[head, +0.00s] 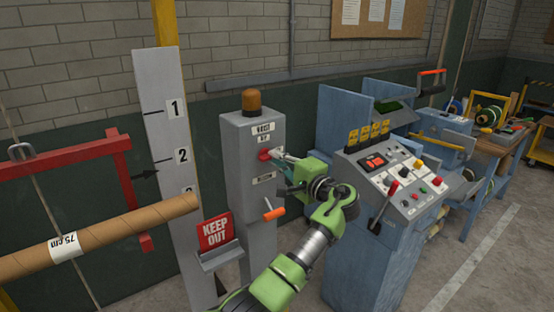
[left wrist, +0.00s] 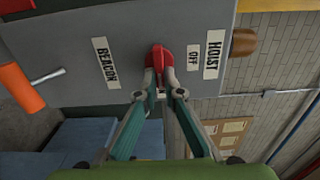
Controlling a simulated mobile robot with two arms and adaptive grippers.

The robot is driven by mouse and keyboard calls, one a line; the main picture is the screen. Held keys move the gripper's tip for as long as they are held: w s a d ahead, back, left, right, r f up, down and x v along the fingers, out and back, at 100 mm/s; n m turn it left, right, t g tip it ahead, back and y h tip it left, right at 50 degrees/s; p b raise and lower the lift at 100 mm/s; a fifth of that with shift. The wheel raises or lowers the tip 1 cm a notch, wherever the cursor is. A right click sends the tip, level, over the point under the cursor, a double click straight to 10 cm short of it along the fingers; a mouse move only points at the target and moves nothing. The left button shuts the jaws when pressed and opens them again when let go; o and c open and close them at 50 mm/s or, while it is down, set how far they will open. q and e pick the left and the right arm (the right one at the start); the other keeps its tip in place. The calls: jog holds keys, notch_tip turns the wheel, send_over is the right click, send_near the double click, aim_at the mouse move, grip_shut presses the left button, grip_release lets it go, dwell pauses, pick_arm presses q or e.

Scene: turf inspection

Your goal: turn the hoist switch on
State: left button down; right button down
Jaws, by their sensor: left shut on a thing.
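The hoist switch is a red knob (head: 264,155) on the front of a grey post box (head: 238,139). In the left wrist view the red switch (left wrist: 160,57) sits between an OFF label (left wrist: 194,57) with a HOIST label (left wrist: 213,54) on one side and a BEACON label (left wrist: 106,63) on the other. My left gripper (head: 277,155) is shut on the switch; its two fingertips (left wrist: 163,82) pinch the knob's near end. The fingers partly cover the knob. My right gripper is not in view.
An orange-handled lever (head: 274,213) juts from the box below the switch, and an amber lamp (head: 252,102) tops it. A blue control console (head: 364,245) stands close on the right. A red KEEP OUT sign (head: 215,233) and a cardboard tube (head: 120,232) are at the left.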

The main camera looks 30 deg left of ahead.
pick_arm(q)
jog(key=c, duration=2.2)
grip_release()
jog(key=shift+w+d, duration=0.1)
jog(key=shift+o, duration=0.2)
jog(key=v, duration=1.2)
jog(key=shift+f, duration=0.15)
